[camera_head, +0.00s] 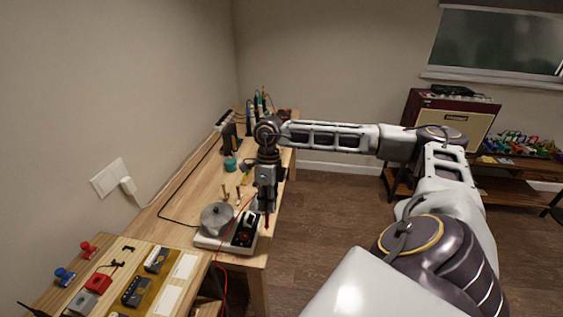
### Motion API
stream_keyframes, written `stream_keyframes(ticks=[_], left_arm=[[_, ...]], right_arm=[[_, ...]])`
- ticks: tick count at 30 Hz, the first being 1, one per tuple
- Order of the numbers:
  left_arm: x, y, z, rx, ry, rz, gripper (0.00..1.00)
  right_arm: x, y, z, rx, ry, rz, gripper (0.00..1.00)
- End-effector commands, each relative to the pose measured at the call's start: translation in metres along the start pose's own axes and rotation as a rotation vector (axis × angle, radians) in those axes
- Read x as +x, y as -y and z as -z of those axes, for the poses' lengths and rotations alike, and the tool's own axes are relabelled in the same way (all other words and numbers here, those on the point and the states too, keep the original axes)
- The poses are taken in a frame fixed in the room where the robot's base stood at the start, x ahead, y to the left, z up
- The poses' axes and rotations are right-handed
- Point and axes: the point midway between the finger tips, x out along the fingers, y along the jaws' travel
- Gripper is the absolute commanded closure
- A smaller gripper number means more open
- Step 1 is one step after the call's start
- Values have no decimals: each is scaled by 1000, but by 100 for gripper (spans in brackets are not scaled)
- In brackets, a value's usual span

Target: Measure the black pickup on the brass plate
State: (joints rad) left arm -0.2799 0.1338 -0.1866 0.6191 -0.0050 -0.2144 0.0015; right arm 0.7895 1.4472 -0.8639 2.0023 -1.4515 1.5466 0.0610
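A brass-coloured plate (133,305) lies on the board at the lower left. My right gripper (266,212) points down at the front edge of the bench, right beside a white device with a round metal part (216,216) and a black unit (245,231). A thin red tip shows at its fingers, and thin red and dark wires run nearby. The fingers are too small and dark to tell whether they are open or shut on it. My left gripper is out of view.
A red pickup (98,283), a red knob-like piece (88,249) and a blue one (64,276) stand on the board (122,247). A teal jar (230,164) and upright tools (258,104) stand farther back. A wall outlet (110,177) is at left. An amplifier (449,117) stands far right.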

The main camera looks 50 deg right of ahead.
Motion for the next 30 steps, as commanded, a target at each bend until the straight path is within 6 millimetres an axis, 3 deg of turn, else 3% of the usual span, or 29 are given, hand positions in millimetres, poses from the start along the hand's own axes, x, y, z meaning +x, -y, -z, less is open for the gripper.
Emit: stream_keyframes(ticks=[17,30], left_arm=[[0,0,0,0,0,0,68],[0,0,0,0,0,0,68]], right_arm=[[16,-53,-78,-1,56,-44,100],[21,-104,-132,-2,93,-74,100]])
